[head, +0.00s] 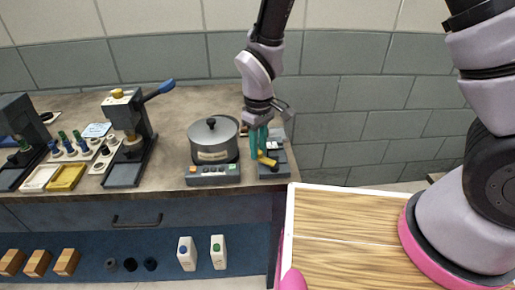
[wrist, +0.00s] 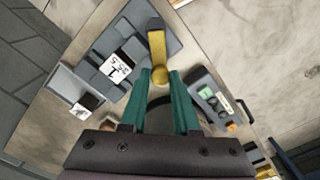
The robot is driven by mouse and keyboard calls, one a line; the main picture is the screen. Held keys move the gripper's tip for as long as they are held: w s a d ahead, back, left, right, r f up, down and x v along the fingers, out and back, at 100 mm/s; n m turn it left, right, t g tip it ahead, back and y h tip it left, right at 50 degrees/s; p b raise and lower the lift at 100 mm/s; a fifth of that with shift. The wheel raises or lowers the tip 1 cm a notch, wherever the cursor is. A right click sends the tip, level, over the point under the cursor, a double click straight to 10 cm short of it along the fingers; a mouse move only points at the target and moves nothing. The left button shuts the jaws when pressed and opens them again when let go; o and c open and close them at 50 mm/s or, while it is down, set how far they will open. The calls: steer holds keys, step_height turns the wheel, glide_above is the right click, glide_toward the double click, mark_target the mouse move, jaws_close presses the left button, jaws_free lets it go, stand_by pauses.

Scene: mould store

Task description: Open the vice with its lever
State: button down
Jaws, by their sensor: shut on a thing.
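The vice (head: 281,158) is a dark grey block at the right end of the bench, with a yellow lever (head: 268,161). In the wrist view, its grey body (wrist: 172,46) lies beneath the lever, with a white label beside it. The yellow lever (wrist: 157,48) runs up the picture from a round knob between the fingertips. My gripper (head: 258,152) has teal fingers and comes down onto the lever from above. In the wrist view, my gripper (wrist: 160,76) is shut on the lever's knob end. The vice's jaws are not clear.
A grey lidded pot (head: 212,139) on a base with buttons stands just left of the vice. A press with a blue lever (head: 158,90) is further left. Small pots and trays (head: 66,177) stand beyond it. A tiled wall (head: 345,90) is behind the bench.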

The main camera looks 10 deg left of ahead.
steer(key=c, duration=0.7)
jaws_free()
steer(key=shift+o, duration=0.2)
